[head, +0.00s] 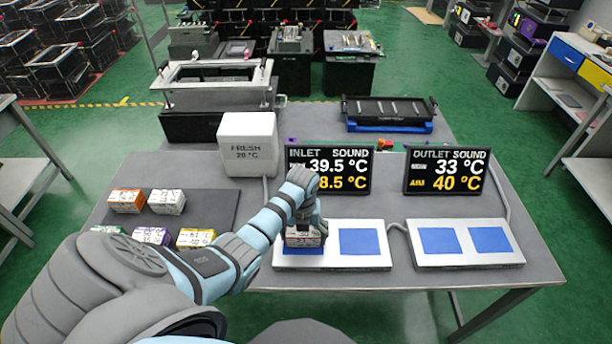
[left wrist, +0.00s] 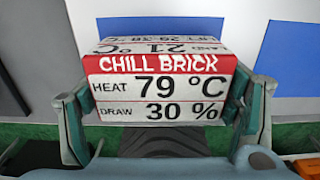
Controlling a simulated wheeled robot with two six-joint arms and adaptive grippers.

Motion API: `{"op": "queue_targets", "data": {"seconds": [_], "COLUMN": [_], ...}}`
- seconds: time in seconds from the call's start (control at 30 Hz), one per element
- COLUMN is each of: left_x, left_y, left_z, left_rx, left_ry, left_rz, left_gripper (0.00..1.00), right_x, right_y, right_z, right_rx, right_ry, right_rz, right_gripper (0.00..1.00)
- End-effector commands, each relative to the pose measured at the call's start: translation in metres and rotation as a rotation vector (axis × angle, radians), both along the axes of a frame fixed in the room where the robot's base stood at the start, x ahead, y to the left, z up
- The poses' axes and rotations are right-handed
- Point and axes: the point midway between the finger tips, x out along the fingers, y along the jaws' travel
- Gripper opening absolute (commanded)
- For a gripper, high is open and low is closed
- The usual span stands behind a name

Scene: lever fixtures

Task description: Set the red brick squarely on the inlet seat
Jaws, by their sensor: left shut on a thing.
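The red brick (head: 303,240) has a red band reading CHILL BRICK over white faces with HEAT 79 °C and DRAW 30 %. It also fills the middle of the left wrist view (left wrist: 155,88). My left gripper (left wrist: 160,112) is shut on it, one finger at each side. In the head view the brick is over the left blue square of the white inlet plate (head: 329,259), with a blue strip showing in front of it. I cannot tell whether it touches the pad. The plate's right blue square (head: 361,241) is bare. My right gripper is not in view.
The outlet plate (head: 464,258) with two bare blue squares lies to the right. The inlet display (head: 329,169) and outlet display (head: 447,172) stand behind the plates. Several other bricks lie on a dark mat (head: 210,203) at left. A white box (head: 247,144) stands behind.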

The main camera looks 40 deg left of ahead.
Motion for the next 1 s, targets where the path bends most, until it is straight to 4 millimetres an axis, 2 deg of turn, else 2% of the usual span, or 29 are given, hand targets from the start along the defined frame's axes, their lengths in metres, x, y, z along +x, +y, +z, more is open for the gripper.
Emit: {"op": "queue_targets", "data": {"seconds": [0.23, 0.27, 0.37, 0.77, 0.87, 1.0], "left_x": [0.001, 0.001, 0.001, 0.001, 0.002, 0.002], "left_y": [0.000, 0.000, 0.000, 0.000, 0.000, 0.001], "left_z": [0.000, -0.001, 0.000, 0.003, 0.014, 0.046], "left_rx": [0.000, 0.000, 0.000, 0.000, 0.001, 0.003], "left_ry": [-0.002, -0.002, -0.002, -0.002, -0.004, -0.007], "left_rz": [0.000, 0.000, -0.001, -0.001, -0.001, -0.002], "left_gripper": [0.43, 0.83, 0.99, 1.00, 1.00, 1.00], "right_x": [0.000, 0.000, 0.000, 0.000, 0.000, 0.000], "right_y": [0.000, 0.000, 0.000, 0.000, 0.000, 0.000], "right_z": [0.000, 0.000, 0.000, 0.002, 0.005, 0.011], "right_rx": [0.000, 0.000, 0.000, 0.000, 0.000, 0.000], "right_ry": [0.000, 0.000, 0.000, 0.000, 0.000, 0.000], "right_rz": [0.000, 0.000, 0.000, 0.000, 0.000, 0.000], "right_gripper": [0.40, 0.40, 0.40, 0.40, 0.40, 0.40]}}
